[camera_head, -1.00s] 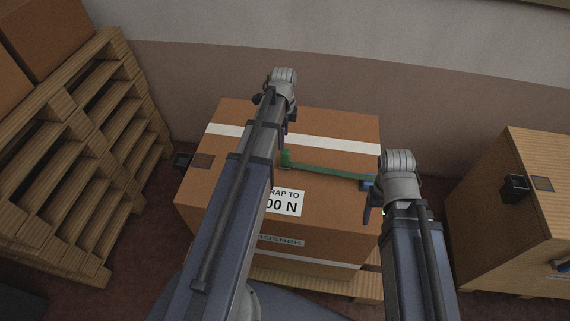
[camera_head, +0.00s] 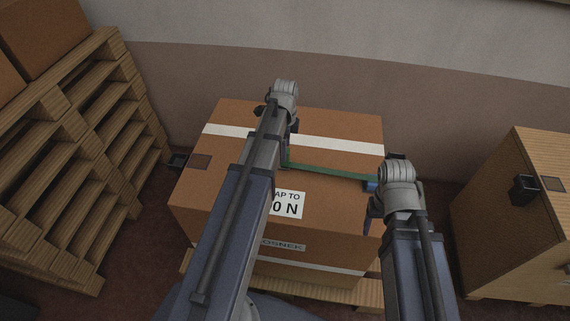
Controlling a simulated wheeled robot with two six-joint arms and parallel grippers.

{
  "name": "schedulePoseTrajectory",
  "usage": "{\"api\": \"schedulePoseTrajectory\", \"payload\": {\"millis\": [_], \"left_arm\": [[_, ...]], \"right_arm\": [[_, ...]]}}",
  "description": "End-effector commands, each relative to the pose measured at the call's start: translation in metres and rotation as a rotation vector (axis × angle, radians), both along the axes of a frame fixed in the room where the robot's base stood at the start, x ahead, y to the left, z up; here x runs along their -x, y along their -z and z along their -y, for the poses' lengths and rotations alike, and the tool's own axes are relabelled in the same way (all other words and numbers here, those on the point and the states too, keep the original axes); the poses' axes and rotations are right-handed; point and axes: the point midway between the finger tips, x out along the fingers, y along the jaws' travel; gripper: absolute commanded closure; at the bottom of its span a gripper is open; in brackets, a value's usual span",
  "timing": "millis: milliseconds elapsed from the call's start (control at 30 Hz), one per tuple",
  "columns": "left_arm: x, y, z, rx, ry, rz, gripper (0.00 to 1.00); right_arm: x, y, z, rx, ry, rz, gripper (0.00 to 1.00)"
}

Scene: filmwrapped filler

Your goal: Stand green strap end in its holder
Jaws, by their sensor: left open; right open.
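The green strap (camera_head: 325,170) runs across the top of the brown carton (camera_head: 235,120). Its left end is partly hidden by my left arm, and its right end reaches a small blue piece (camera_head: 371,185) beside my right gripper. My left gripper (camera_head: 292,126) is open above the carton near the strap's left end, with its fingers mostly hidden by its own arm. My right gripper (camera_head: 375,207) is open at the carton's right edge, close to the blue piece; I cannot tell if they touch.
White bands and a printed label (camera_head: 289,204) are on the carton, which stands on a wooden pallet (camera_head: 320,290). Stacked pallets (camera_head: 75,150) stand at left. A wooden box (camera_head: 500,235) with a black bracket (camera_head: 522,190) stands at right. A wall is behind.

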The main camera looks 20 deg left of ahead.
Motion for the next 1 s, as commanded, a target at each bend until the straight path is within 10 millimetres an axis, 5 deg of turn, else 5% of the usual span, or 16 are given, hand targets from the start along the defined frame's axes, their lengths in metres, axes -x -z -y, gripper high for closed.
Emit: {"api": "schedulePoseTrajectory", "payload": {"millis": [100, 400, 1000], "left_arm": [[0.0, 0.0194, -0.0002, 0.0, 0.0, 0.0, 0.28], [-0.0001, 0.0198, -0.0004, 0.0, 0.0, 0.0, 0.28], [0.0, 0.0198, -0.0004, 0.0, 0.0, 0.0, 0.94]], "right_arm": [[0.0, 0.0194, 0.0001, 0.0, 0.0, 0.0, 0.33], [0.0, 0.0197, 0.0, 0.0, 0.0, 0.0, 0.33], [0.0, 0.0198, 0.0, 0.0, 0.0, 0.0, 0.33]]}}
